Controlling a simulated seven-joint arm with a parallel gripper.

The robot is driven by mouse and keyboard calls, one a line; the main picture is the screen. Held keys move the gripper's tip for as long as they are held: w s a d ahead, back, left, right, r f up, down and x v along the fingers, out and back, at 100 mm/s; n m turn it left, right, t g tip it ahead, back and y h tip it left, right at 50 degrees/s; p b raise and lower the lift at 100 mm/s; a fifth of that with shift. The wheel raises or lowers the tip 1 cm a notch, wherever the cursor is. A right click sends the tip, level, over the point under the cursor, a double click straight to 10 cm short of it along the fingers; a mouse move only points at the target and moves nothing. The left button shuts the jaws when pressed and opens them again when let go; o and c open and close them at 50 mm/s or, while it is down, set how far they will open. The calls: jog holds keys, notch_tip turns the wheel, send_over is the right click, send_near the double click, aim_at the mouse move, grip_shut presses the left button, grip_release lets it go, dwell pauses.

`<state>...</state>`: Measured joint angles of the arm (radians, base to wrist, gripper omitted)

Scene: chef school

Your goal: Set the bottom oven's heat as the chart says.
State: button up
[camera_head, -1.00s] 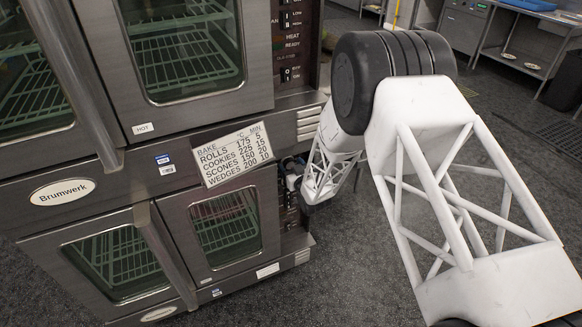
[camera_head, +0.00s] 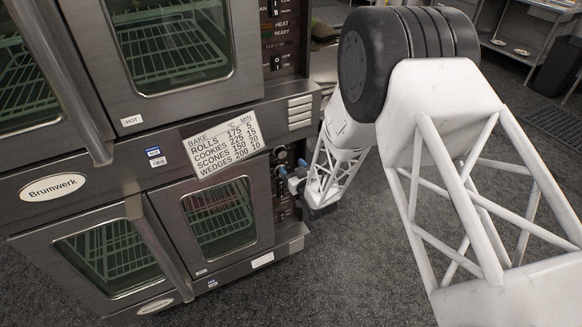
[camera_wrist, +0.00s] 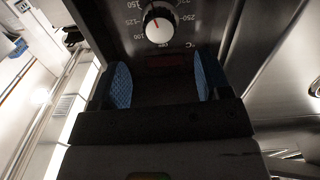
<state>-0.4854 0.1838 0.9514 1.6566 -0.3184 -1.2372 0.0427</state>
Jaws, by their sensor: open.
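The bottom oven (camera_head: 262,243) is steel with glass doors, and its control panel is at its right side. In the wrist view a round knob (camera_wrist: 158,24) with a white rim and a red pointer sits on a dark panel. Printed numbers around it include 100, 125, 150 and 250, with °C below right. The pointer is toward the upper left; its exact value is unclear. My gripper (camera_wrist: 160,78) is open, its blue-padded fingers apart and below the knob in the picture, not around it. In the head view my gripper (camera_head: 292,168) is beside the panel.
The chart (camera_head: 224,142) reads rolls 175, 5; cookies 225, 15; scones 150, 20; wedges 200, 10. The top oven (camera_head: 255,60) has its own switches and a label reading HOT. The floor to the right of the ovens is open.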

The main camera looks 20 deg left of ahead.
dwell(0.4)
jog(key=w+d+r+m+h, duration=0.3)
jog(key=d+r+h, duration=0.2)
jog(key=d+r, duration=0.8)
jog(key=s+d+r+m+g+h, duration=0.2)
jog(key=s+d+r+h, duration=0.4)
jog(key=d+r, duration=0.6)
jog(key=s+d+r+m+g+h, duration=0.1)
jog(key=s+d+r+g, duration=0.1)
jog(key=s+d+r, duration=0.35)
jog(key=s+d+r+m+g, duration=0.2)
jog(key=s+d, duration=0.4)
jog(key=s, duration=0.3)
jog(key=s+d+r+m+g, duration=0.1)
jog(key=s+d+g, duration=0.1)
jog(key=s, duration=0.9)
jog(key=s+d+r+m+g+h, duration=0.1)
jog(key=s+d, duration=0.3)
jog(key=s, duration=0.8)
jog(key=shift+d+r+g, duration=0.35)
jog(key=shift+r+g, duration=0.1)
jog(key=shift+g, duration=0.15)
